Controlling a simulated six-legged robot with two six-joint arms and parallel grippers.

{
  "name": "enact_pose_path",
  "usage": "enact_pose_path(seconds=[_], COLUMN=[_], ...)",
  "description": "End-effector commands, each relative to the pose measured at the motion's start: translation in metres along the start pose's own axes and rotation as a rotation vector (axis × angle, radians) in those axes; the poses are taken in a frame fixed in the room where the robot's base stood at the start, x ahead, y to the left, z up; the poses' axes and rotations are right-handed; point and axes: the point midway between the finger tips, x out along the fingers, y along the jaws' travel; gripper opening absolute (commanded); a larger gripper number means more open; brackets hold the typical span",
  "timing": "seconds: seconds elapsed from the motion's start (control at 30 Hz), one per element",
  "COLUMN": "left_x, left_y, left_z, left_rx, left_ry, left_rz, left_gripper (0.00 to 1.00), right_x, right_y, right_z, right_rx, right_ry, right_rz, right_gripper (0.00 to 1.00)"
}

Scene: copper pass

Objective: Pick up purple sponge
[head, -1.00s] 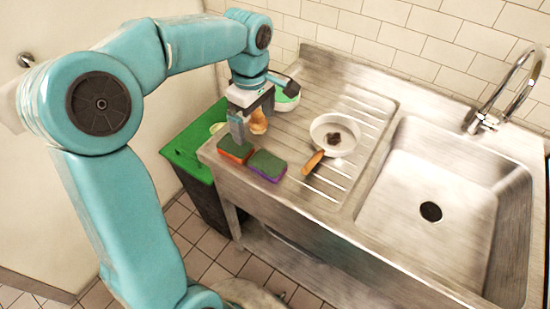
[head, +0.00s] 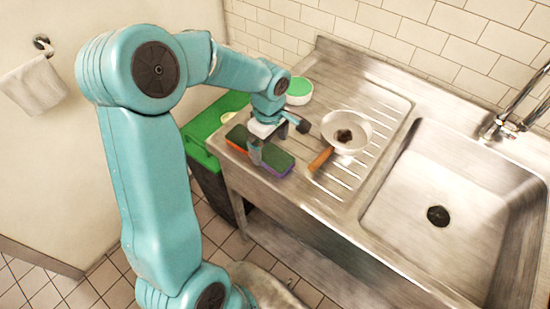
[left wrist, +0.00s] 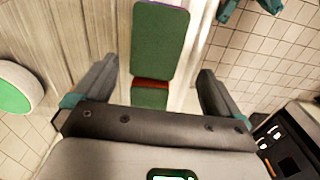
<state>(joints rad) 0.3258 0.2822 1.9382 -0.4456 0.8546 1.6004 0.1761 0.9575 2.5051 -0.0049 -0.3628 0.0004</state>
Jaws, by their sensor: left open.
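The purple sponge (head: 281,165) has a green top and a purple lower side, and lies flat on the metal drainboard. My left gripper (head: 268,150) is above the sponges and hides part of the purple one in the head view. In the left wrist view the purple sponge (left wrist: 160,42) lies ahead, between the lines of the two spread fingers. My left gripper (left wrist: 157,75) is open and empty. The orange sponge (head: 238,137), also green on top, lies beside the purple one and shows nearer the palm in the wrist view (left wrist: 151,97). My right gripper is not in view.
A white pan (head: 346,133) with an orange-brown handle stands right of the sponges. A green-and-white round item (head: 299,91) is at the back. A green-topped bin (head: 203,128) stands left. The sink basin (head: 450,200) is at the right.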

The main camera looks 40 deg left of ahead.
Motion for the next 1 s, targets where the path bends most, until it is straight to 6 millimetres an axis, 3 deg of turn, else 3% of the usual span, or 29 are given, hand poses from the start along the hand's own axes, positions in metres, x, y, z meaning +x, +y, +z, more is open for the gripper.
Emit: enact_pose_path(seconds=[0.23,0.53,0.7,0.73,1.0], left_x=[0.038,0.045,0.044,0.044,0.044], left_y=[0.002,0.004,0.004,0.004,0.004], left_z=[0.007,0.007,0.007,0.007,0.007], left_rx=[0.0,0.0,0.0,0.0,0.0], left_ry=[-0.001,-0.001,-0.001,-0.001,-0.001], left_rz=[-0.006,-0.001,-0.001,-0.001,-0.002], left_gripper=[0.99,0.99,0.44,0.4,0.4], right_x=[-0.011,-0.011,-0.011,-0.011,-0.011], right_y=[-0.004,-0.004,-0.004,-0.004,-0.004], right_z=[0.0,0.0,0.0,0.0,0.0], right_rx=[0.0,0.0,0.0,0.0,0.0], right_ry=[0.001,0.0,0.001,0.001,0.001], right_rz=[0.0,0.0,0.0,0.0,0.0], right_gripper=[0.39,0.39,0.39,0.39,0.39])
